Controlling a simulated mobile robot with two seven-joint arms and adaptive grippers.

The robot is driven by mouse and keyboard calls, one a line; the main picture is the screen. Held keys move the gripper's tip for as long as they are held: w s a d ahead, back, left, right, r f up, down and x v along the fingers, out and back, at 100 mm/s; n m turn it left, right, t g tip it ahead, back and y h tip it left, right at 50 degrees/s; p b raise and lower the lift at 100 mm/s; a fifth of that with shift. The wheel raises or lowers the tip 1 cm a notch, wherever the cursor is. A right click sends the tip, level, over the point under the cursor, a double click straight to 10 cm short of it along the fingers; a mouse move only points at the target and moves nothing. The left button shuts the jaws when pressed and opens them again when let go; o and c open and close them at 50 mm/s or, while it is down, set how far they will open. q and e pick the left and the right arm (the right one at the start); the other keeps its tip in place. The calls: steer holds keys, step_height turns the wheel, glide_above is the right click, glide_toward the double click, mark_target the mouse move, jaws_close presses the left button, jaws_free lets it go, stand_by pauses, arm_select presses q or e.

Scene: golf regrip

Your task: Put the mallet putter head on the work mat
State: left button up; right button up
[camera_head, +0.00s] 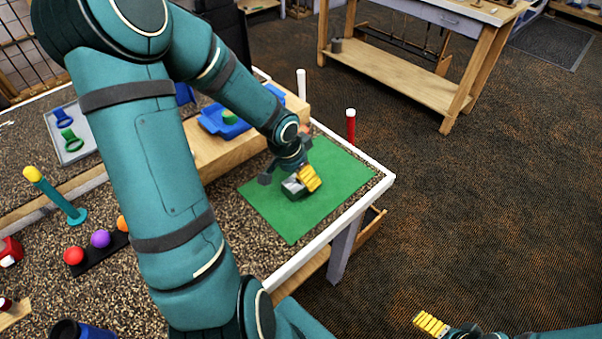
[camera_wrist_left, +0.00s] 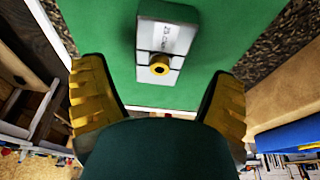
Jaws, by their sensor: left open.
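The mallet putter head (camera_head: 293,188) is a small grey block on the green work mat (camera_head: 328,192). In the left wrist view the putter head (camera_wrist_left: 167,40) has a white label with lettering and a yellow ring-shaped socket, and it appears to lie on the mat (camera_wrist_left: 225,40). My left gripper (camera_head: 290,179) is right above the putter head. Its yellow-padded fingers (camera_wrist_left: 158,95) are spread wide with nothing between them, and the head lies beyond them. My right gripper (camera_head: 431,323) shows only partly at the bottom right, over the floor; its opening is unclear.
A wooden block (camera_head: 210,158) with a blue tray (camera_head: 217,124) stands left of the mat. A red post (camera_head: 350,127) and a white post (camera_head: 301,84) stand near the table's far edge. Coloured balls (camera_head: 100,239) sit in a rack at left. My left arm hides part of the table.

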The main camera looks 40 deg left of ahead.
mark_target(292, 185)
arm_select(q)
steer(key=p+v, duration=0.3)
steer(key=v, duration=0.5)
steer(key=shift+p, duration=0.4)
arm_select(e)
steer(key=r, duration=0.1)
steer(key=w+r, duration=0.1)
steer(key=r, duration=0.2)
steer(key=shift+w+d+r, duration=0.15)
steer(key=shift+w+r, duration=0.15)
steer(key=shift+r, duration=0.05)
arm_select(q)
steer(key=shift+d, duration=0.1)
